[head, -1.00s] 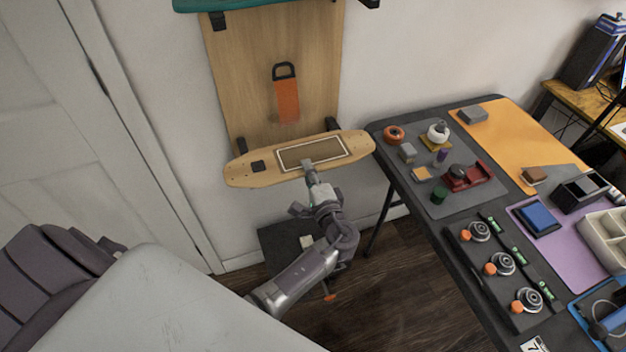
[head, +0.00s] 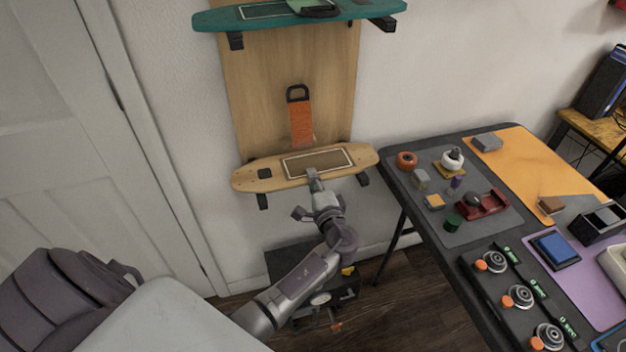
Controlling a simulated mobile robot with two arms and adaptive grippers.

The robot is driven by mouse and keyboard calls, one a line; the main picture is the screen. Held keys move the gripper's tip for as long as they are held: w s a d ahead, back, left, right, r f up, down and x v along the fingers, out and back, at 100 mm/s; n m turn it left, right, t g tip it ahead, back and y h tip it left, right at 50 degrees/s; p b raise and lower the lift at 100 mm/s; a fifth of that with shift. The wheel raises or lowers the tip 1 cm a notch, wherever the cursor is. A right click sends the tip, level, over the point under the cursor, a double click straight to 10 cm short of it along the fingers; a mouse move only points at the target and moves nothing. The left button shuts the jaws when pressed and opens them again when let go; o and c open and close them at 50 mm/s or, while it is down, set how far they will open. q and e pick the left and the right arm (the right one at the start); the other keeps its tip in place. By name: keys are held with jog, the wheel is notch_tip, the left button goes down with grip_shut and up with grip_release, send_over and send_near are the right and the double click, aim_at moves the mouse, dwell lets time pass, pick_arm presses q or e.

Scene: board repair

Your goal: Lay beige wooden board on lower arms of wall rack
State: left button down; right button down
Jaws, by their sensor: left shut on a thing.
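The beige wooden board (head: 270,174) is level in front of the wooden wall panel, across the lower black rack arms (head: 262,200). The arm tips show below its front edge on both sides; whether its full weight rests on them I cannot tell. My left gripper (head: 312,178) is shut on the board at the middle of its near edge, fingers partly hidden against it. The wall rack's panel (head: 245,90) stands behind. A teal board (head: 225,20) lies on the upper arms. My right gripper is not in view.
An orange tool with a black handle (head: 301,120) hangs on the panel just above the board. A dark workbench (head: 400,150) with small parts and mats stands to the right. A dark box (head: 290,258) is on the floor below.

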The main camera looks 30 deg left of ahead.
pick_arm(q)
jog(key=shift+f+b, duration=0.25)
jog(key=shift+b, duration=0.15)
dwell(0.3)
jog(key=shift+c, duration=1.6)
grip_release()
jog(key=v, duration=1.1)
jog(key=shift+p, duration=0.3)
